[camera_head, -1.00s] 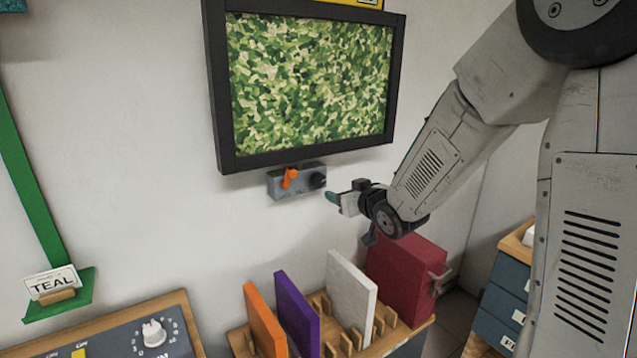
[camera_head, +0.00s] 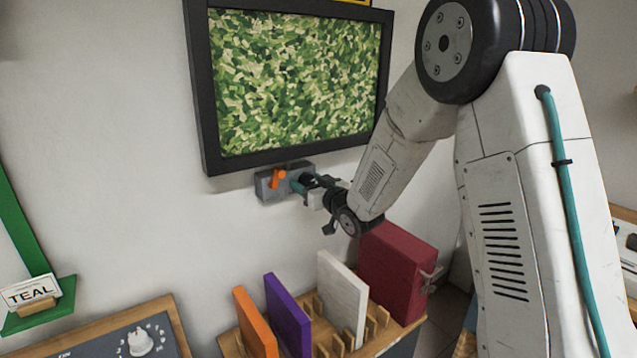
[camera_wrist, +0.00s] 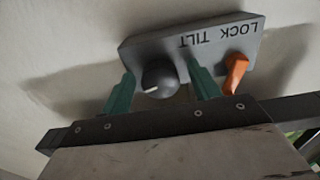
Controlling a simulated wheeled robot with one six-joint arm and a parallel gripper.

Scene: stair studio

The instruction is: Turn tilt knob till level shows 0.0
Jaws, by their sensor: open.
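The grey control box (camera_head: 262,187) is on the wall below the framed picture (camera_head: 197,95). In the wrist view the box (camera_wrist: 206,37) appears upside down with the words LOCK and TILT. The black tilt knob (camera_wrist: 160,78) has a white pointer mark. The orange lock lever (camera_wrist: 236,70) is beside it, and also shows in the head view (camera_head: 279,178). My gripper (camera_wrist: 160,90) is open, its two green fingers on either side of the knob. Contact with the knob cannot be told. In the head view my gripper (camera_head: 302,184) covers most of the knob. No level reading is visible.
Below are an orange panel (camera_head: 256,325), a purple panel (camera_head: 288,315), a white panel (camera_head: 343,298) and a red box (camera_head: 396,270) in a wooden rack. A green shelf with a TEAL card (camera_head: 30,291) and a dial panel (camera_head: 110,343) are at lower left.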

